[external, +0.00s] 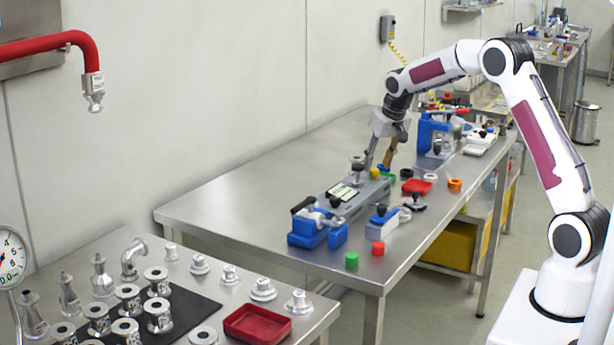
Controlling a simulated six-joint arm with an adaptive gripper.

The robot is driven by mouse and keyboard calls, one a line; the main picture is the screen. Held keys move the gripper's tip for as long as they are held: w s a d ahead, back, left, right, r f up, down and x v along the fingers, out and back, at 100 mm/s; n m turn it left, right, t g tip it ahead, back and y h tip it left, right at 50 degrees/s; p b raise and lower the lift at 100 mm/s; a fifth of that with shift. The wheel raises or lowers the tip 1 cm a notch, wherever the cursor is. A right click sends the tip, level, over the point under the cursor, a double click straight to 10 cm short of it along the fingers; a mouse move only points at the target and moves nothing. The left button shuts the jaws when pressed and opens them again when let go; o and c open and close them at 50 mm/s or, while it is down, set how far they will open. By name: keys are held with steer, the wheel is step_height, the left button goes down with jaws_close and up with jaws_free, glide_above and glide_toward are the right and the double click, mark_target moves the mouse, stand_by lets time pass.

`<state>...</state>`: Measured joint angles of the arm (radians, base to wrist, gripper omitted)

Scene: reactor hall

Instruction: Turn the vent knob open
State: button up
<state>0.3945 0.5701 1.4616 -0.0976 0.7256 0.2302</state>
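A long grey unit with a small pale panel (343,191) lies on the steel table. A dark-topped knob (358,169) stands upright at its far end, and another black knob (335,202) sits nearer its front end. No label is readable, so I cannot tell which one is the vent knob. My gripper (377,166) points down just right of the far knob. Its two fingers are apart, with a gap between the tips. Nothing shows held between them. Whether the left finger touches the knob is too small to tell.
The table's left side (250,195) is clear.

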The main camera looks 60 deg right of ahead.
steer(key=shift+x, duration=0.9)
jaws_close()
steer(key=shift+a+m+h, duration=0.1)
steer(key=shift+m+h, duration=0.2)
steer(key=shift+m, duration=0.6)
steer(key=shift+w+a+m+g+h, duration=0.15)
steer(key=shift+m+g+h, duration=0.3)
steer(key=shift+m, duration=0.85)
steer(key=shift+m+g, duration=0.65)
steer(key=shift+m, duration=0.85)
steer(key=shift+h, duration=0.25)
steer(key=shift+f, duration=0.1)
